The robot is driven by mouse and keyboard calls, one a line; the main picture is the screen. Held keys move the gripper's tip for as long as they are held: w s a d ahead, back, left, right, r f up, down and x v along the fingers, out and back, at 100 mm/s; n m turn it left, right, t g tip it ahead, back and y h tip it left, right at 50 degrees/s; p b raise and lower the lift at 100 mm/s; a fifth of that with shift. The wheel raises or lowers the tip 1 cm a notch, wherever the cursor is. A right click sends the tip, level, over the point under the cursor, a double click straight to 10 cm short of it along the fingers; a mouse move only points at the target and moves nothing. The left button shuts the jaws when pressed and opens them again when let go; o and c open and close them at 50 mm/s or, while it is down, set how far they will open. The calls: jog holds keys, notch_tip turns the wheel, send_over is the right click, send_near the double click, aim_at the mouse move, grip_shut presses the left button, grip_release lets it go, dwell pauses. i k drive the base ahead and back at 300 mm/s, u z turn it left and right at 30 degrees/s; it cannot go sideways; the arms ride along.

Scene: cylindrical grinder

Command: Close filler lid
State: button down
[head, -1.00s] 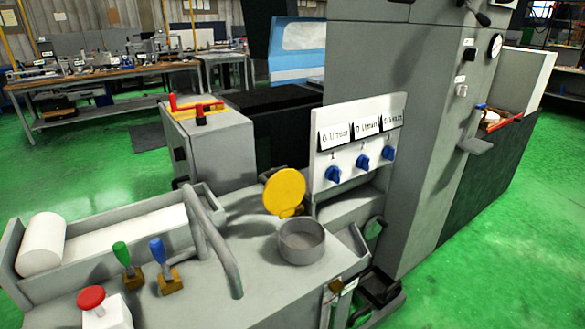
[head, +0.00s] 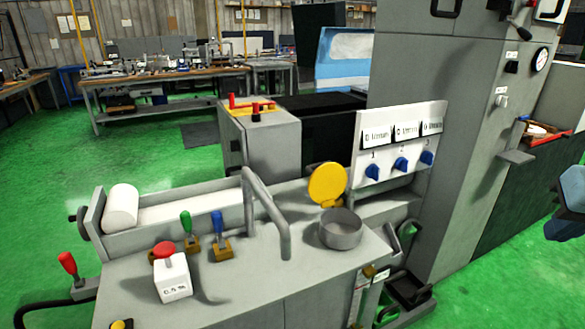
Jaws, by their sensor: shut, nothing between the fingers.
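The yellow round filler lid (head: 327,183) stands open and upright on its hinge, at the back left of the round grey filler neck (head: 341,229). The neck's open top is uncovered on the machine's flat grey top. A blue-grey piece, which looks like part of my arm, shows at the right edge, well apart from the lid. I see no gripper fingers.
A bent grey pipe (head: 268,210) rises just left of the lid. A panel with several blue knobs (head: 400,163) stands behind at the right. Green and blue levers (head: 217,228) and a red button (head: 164,252) are at the left. Green floor is clear at the right.

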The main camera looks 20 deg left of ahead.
aim_at(328, 180)
jog(key=z, duration=0.8)
jog(key=i, duration=0.1)
jog(key=u, duration=2.45)
jog(key=i, duration=0.5)
jog(key=z, duration=0.15)
jog(key=k, duration=0.6)
jog(key=u, duration=0.2)
jog(key=i, duration=0.6)
jog(key=z, duration=0.1)
